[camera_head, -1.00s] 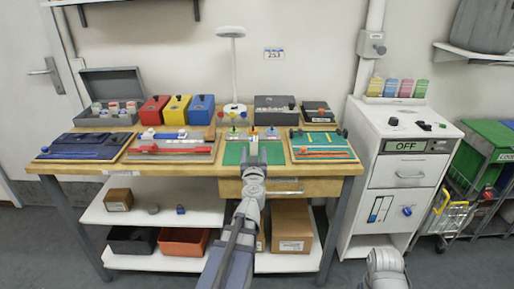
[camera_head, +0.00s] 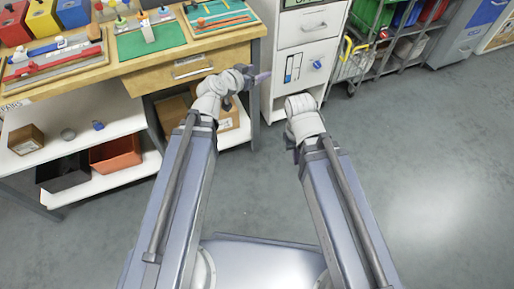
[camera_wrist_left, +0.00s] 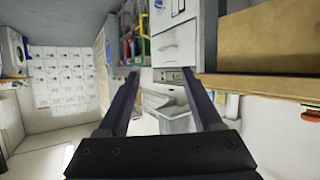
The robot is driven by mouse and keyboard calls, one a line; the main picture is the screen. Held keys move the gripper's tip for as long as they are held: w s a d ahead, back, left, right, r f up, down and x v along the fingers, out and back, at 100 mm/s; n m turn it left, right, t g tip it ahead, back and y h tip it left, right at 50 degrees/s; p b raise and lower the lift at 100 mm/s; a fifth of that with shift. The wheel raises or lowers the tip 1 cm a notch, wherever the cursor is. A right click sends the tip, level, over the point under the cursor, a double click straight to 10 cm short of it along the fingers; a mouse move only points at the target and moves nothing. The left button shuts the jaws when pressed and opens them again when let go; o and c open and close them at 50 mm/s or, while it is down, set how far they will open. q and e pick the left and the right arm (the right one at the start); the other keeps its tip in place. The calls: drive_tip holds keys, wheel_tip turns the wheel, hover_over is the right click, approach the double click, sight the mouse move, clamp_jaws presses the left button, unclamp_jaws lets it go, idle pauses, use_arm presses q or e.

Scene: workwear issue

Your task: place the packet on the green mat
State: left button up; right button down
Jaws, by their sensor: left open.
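The green mat (camera_head: 168,38) lies on the workbench near its front edge. A small pale packet (camera_head: 147,31) stands upright on the mat, apart from any gripper. My left gripper (camera_head: 258,80) is to the right of the bench's front, beyond the drawer, and points right. In the left wrist view its two dark fingers (camera_wrist_left: 165,90) are spread with nothing between them. My right arm reaches forward on the right, but its gripper's fingers do not show.
The wooden drawer (camera_head: 190,70) is below the mat. A white cabinet (camera_head: 305,45) stands right of the bench, close to my left gripper. A wire basket (camera_head: 354,62) and shelving are further right. The grey floor (camera_head: 430,150) at right is clear.

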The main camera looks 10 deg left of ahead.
use_arm(q)
drive_tip(key=s+d+f+m+g, duration=0.2)
drive_tip(key=s+d+f+g, duration=0.5)
drive_tip(key=s+f, duration=0.2)
drive_tip(key=s+a+f+n+g+y, duration=0.1)
drive_tip(key=s+f+g+y, duration=0.1)
drive_tip(key=s, duration=0.4)
drive_tip(key=s+a+f+n+g+y, duration=0.1)
drive_tip(key=s+a+f+g+y, duration=0.1)
drive_tip(key=s+y, duration=0.3)
drive_tip(key=shift+s+a+n+g, duration=0.3)
drive_tip(key=shift+s+g, duration=0.4)
drive_tip(key=shift+s, duration=0.1)
